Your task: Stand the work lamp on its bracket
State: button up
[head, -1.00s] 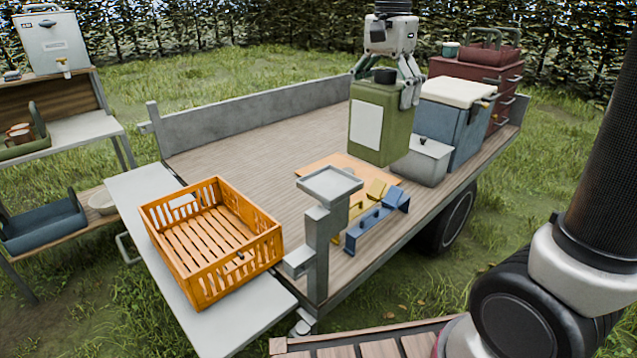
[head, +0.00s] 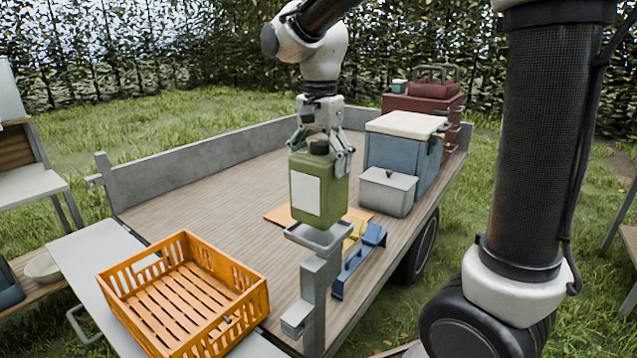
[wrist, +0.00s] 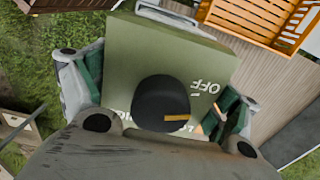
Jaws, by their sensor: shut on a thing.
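The work lamp (head: 307,187) is a green box with a white panel on its front and a dark knob on top. The wrist view shows the lamp (wrist: 150,55) from above, with "OFF" lettering beside the knob. My gripper (head: 320,152) is shut on the lamp's upper part, one finger on each side, and holds it about upright. The bracket (head: 318,238) is a grey post with a shallow square tray on top, at the trailer's near edge. The lamp's base is at the tray's back edge in the head view; I cannot tell whether they touch.
An orange crate (head: 183,295) stands left of the bracket on a pale ledge. Blue and yellow blocky pieces (head: 358,262) lie on the bed right of the post. A blue cooler (head: 402,150) and a grey box (head: 387,191) stand behind. The bed's left part is clear.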

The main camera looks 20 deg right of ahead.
aim_at(321, 142)
jog(key=shift+f, duration=1.85)
jog(key=o, duration=1.9)
jog(key=shift+f, duration=0.15)
jog(key=shift+c, duration=0.2)
notch_tip(321, 142, up, 12)
jog(key=shift+r, duration=0.15)
jog(key=s+d+f+n+t, duration=0.2)
jog(key=s+d+f+n, duration=0.2)
jog(key=s+d, duration=0.3)
jog(key=s+d+f+n+t, duration=0.2)
jog(key=s+d+f+n, duration=0.2)
jog(key=s, duration=0.8)
jog(key=d+n, duration=0.2)
jog(key=d, duration=0.2)
jog(key=shift+n, duration=0.4)
